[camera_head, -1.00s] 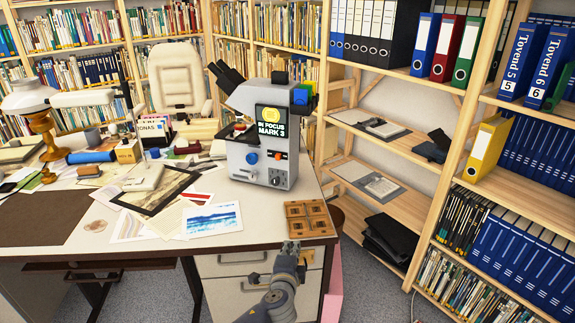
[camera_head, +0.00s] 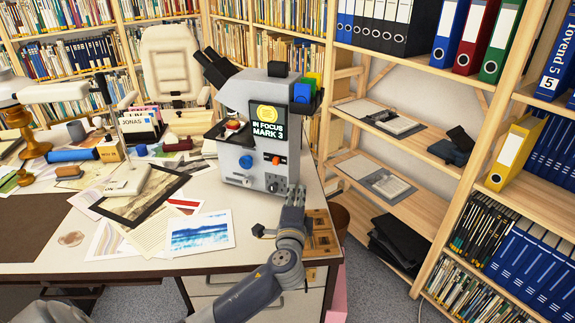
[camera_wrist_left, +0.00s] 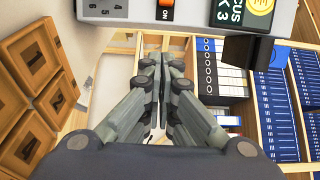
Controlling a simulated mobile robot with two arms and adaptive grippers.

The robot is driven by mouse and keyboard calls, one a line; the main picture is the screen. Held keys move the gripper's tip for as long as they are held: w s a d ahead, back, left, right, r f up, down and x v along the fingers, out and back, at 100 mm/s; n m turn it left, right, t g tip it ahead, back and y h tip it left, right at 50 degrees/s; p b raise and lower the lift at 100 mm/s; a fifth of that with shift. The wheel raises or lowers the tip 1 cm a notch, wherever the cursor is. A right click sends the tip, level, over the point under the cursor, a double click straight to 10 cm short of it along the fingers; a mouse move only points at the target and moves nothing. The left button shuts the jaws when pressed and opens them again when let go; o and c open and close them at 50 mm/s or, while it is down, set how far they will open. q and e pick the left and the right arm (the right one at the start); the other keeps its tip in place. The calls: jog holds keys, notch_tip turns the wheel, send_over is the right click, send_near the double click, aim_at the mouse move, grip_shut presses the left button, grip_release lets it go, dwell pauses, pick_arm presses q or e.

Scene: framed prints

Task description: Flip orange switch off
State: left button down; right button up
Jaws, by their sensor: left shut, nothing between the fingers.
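The orange switch (camera_head: 279,160) sits on the front of the grey microscope-like machine (camera_head: 237,158), right of a blue knob (camera_head: 246,162). At the top edge of the left wrist view, the switch (camera_wrist_left: 166,4) is partly cut off, with an "ON" label beside it. My left gripper (camera_head: 294,195) is just below and right of the switch, in front of the machine's lower right part, apart from the switch. In the left wrist view its fingers (camera_wrist_left: 158,62) are together and empty. My right gripper is not in view.
Papers and a picture (camera_head: 202,232) lie left of the machine. Shelves with binders (camera_head: 513,150) stand to the right.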

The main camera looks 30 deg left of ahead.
aim_at(281, 161)
pick_arm(q)
jog(key=w+a, duration=0.3)
jog(key=w, duration=0.1)
jog(key=w+a+p, duration=0.1)
jog(key=w+a, duration=0.3)
jog(key=shift+a+r, duration=0.15)
jog(key=shift+a, duration=0.1)
jog(key=shift+s+a, duration=0.15)
jog(key=shift+a, duration=0.2)
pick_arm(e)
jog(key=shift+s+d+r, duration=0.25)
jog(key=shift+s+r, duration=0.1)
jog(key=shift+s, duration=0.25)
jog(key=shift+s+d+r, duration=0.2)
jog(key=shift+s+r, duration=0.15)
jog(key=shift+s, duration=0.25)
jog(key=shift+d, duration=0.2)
pick_arm(q)
jog(key=shift+s+a, duration=0.25)
jog(key=shift+a, duration=0.8)
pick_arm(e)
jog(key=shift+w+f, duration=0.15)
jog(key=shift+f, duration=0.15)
